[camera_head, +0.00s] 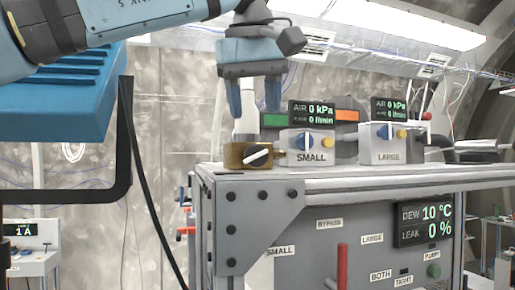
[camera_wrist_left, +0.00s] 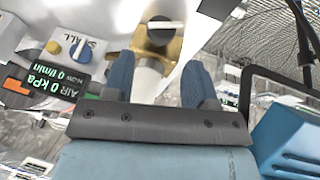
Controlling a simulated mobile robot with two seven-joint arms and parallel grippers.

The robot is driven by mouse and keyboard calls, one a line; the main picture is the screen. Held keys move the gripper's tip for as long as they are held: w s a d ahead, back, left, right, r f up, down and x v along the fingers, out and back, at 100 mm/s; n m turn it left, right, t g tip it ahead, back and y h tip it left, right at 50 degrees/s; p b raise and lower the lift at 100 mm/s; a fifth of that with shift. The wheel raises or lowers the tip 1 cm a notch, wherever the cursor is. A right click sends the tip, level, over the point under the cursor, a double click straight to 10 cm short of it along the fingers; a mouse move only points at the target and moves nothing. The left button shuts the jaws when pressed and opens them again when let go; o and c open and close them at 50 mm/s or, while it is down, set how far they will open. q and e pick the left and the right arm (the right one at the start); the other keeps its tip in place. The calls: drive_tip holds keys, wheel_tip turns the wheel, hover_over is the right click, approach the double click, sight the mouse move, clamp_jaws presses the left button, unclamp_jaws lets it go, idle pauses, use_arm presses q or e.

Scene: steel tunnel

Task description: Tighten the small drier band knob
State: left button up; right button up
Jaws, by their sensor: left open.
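A brass block (camera_head: 247,154) with a round black-and-white knob (camera_head: 258,155) sits at the left end of the bench top, beside the box labelled SMALL (camera_head: 308,157). A white upright cylinder (camera_head: 246,122) stands behind the knob. In the left wrist view the knob (camera_wrist_left: 160,30) lies past the fingertips, with its white bar lying across. My left gripper (camera_head: 253,110) is open, pointing down above the brass block, with nothing held. Its blue fingers (camera_wrist_left: 158,62) stand on either side of the white cylinder in the wrist view. My right gripper is not in view.
The SMALL box has a blue dial (camera_head: 305,140) and a yellow button. A LARGE box (camera_head: 388,157) stands to its right. Displays (camera_head: 312,112) rise behind them. A red lever (camera_head: 342,266) stands on the bench front.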

sight(258, 148)
use_arm(q)
drive_tip(key=x, duration=0.8)
drive_tip(key=shift+a+p, duration=0.1)
drive_tip(key=shift+p, duration=0.3)
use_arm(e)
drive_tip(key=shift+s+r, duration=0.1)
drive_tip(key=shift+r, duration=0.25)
use_arm(q)
drive_tip(key=shift+c, duration=0.3)
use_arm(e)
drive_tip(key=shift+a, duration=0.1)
use_arm(q)
drive_tip(key=c, duration=0.6)
drive_tip(key=y+p, duration=0.1)
drive_tip(key=p, duration=0.2)
drive_tip(key=shift+r, duration=0.3)
drive_tip(key=shift+g+y+p, duration=0.4)
drive_tip(key=shift+p, duration=0.2)
drive_tip(key=shift+f, duration=0.15)
drive_tip(key=shift+f+m+y, duration=0.15)
drive_tip(key=shift+m+y, duration=0.15)
drive_tip(key=shift+y, duration=0.1)
drive_tip(key=o, duration=0.7)
drive_tip(key=shift+c, duration=0.2)
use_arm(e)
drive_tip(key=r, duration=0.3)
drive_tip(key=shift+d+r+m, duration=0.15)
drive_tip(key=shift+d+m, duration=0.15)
